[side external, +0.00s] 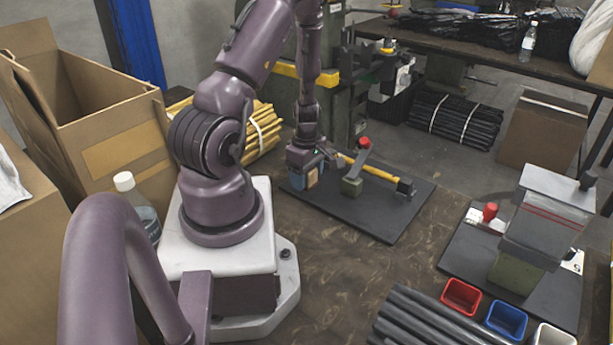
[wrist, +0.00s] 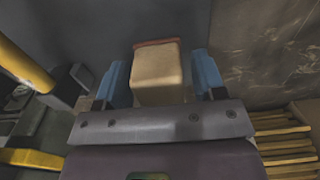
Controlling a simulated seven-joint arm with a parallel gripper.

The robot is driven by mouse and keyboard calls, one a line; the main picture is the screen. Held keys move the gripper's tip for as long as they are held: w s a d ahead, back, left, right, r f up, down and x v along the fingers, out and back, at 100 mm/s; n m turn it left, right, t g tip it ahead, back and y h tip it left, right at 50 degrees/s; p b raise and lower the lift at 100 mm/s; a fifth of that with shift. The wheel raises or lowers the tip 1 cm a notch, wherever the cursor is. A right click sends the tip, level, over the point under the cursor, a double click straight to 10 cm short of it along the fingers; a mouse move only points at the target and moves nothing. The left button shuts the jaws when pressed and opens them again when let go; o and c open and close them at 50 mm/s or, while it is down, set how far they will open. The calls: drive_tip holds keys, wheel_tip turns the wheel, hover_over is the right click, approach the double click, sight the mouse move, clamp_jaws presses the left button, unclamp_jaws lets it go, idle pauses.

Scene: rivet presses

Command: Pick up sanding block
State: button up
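The sanding block is a tan block with a reddish-brown edge, seen in the wrist view (wrist: 158,76) between my gripper's two blue fingers. My gripper (wrist: 161,78) is open around it, with a narrow gap on the right side; the left finger is very close to it, and contact there is unclear. In the side external view, my gripper (side external: 307,175) points down at the left end of a dark mat (side external: 390,225). The block (side external: 312,178) is small there and partly hidden by the fingers.
A small green press (side external: 352,187) with a red knob (side external: 365,142) and a yellow bar (side external: 375,171) stands just right of my gripper. Yellow sticks (side external: 262,128) lie behind my arm. Another press (side external: 525,235) and small bins (side external: 461,297) stand at right.

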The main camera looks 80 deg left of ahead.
drive_tip(key=c, duration=0.8)
drive_tip(key=shift+c, duration=0.2)
drive_tip(key=shift+r, duration=0.15)
wheel_tip(320, 180, up, 10)
drive_tip(key=shift+f, duration=0.1)
